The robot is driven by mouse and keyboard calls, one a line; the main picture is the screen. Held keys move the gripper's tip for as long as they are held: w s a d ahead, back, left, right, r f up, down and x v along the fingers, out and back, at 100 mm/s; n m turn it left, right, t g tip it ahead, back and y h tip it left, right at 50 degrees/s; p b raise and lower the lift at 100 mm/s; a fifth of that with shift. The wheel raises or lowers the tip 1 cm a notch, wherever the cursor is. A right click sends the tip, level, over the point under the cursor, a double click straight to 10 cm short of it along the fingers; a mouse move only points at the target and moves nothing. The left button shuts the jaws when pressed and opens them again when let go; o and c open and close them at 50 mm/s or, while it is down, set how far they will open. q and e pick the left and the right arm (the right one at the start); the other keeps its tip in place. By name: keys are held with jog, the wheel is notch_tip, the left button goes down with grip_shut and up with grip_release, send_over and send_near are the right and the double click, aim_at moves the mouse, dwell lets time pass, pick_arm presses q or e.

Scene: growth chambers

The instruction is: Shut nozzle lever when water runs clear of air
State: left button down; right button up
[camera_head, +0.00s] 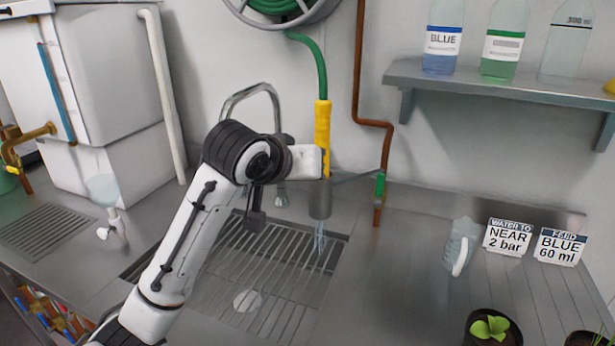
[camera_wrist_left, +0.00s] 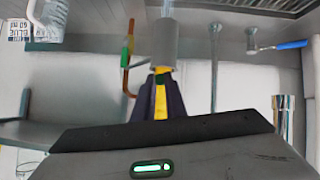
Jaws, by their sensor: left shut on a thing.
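The hose nozzle has a yellow grip (camera_head: 322,125) and a grey cylindrical head (camera_head: 320,200), hanging upright over the sink grating (camera_head: 270,285). My left gripper (camera_head: 318,162) is at the lower end of the yellow grip. In the left wrist view its dark fingers (camera_wrist_left: 161,100) are shut around the yellow part, with the grey head (camera_wrist_left: 163,54) just beyond. A thin grey bar (camera_head: 365,176) extends right from the head; I cannot tell whether it is the lever. Pale water (camera_head: 319,240) comes from the head; air bubbles cannot be made out. My right gripper is not in view.
A green hose (camera_head: 310,55) runs up to a wall reel. A curved faucet (camera_head: 250,92) stands behind my arm. A copper pipe (camera_head: 386,150) with a green handle (camera_head: 380,185) is close right. A bottle shelf (camera_head: 480,80), signs (camera_head: 507,238) and a clear jug (camera_head: 460,245) are farther right.

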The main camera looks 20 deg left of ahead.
pick_arm(q)
jog(key=shift+w+r+g, duration=0.3)
jog(key=shift+r+g, duration=0.35)
jog(key=shift+g, duration=0.65)
jog(key=c, duration=1.8)
grip_release()
jog(key=shift+o, duration=0.2)
jog(key=shift+r, duration=0.1)
jog(key=d+v, duration=0.1)
jog(key=v, duration=0.9)
jog(key=shift+a, duration=0.5)
